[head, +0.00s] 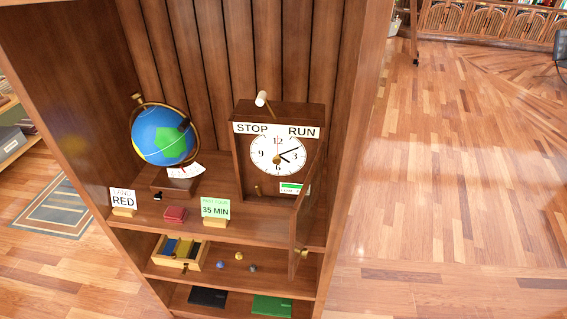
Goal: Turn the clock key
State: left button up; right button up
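A brown wooden clock (241,150) stands on the upper shelf, with a white dial (265,148) and black hands. Its STOP and RUN label (277,130) runs across the top. A white-tipped lever (261,98) above it leans left, toward STOP. A small brass piece (258,190) shows at the clock's lower left front; I cannot tell whether it is the key. Another brass spot (277,160) is near the dial centre. The clock's door (308,200) stands open to the right, with a brass knob (302,252). Neither gripper is in view.
A globe (160,136) stands left of the clock. A RED card (122,198), a red box (175,214) and a 35 MIN card (215,208) line the shelf front. A wooden tray (179,252) and small balls sit below. The floor right is open.

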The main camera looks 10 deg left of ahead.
aim_at(258, 187)
jog(key=j+u, duration=0.15)
jog(key=j, duration=0.55)
jog(key=j+u, duration=0.15)
jog(key=j, duration=0.55)
jog(key=i+j+u, duration=0.15)
jog(key=j, duration=0.55)
